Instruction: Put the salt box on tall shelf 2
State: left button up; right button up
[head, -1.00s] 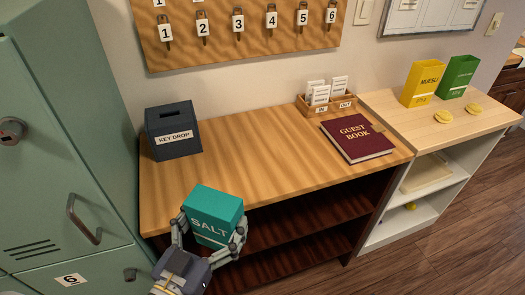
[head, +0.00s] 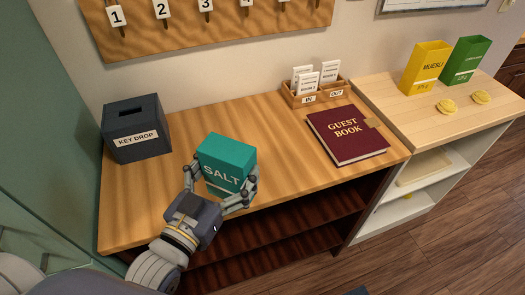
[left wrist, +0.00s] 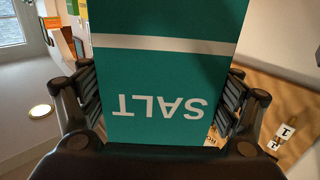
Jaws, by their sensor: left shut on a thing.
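The salt box (head: 226,160) is a teal box with white lettering and a white band. My left gripper (head: 221,190) is shut on it, with a finger on either side, and holds it at the front part of the wooden desk in the head view. I cannot tell whether its bottom touches the desk. In the left wrist view the salt box (left wrist: 165,75) fills the middle between the fingers, its lettering upside down. A pale shelf unit (head: 400,106) stands at the right, with open white shelves below its top. Which shelf is tall shelf 2 carries no visible label. My right gripper is not visible.
On the desk (head: 265,135) are a key drop box (head: 138,128), a card tray (head: 314,92) and a guest book (head: 346,136). The pale unit's top holds a yellow muesli box (head: 426,67), a green box (head: 466,61) and two yellow round items. A green locker stands left.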

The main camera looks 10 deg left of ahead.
pick_arm(q)
jog(key=shift+w+d+f+b, duration=0.15)
jog(key=shift+w+d+b, duration=0.25)
jog(key=shift+w, duration=0.25)
jog(key=w+d+f+p, duration=0.1)
jog(key=w, duration=0.2)
jog(key=w+d+f+p, duration=0.1)
jog(key=w+f, duration=0.1)
jog(key=w, duration=0.1)
jog(key=w+d+f+p, duration=0.1)
jog(key=w+d, duration=0.1)
jog(key=w, duration=0.2)
jog(key=shift+f, duration=0.2)
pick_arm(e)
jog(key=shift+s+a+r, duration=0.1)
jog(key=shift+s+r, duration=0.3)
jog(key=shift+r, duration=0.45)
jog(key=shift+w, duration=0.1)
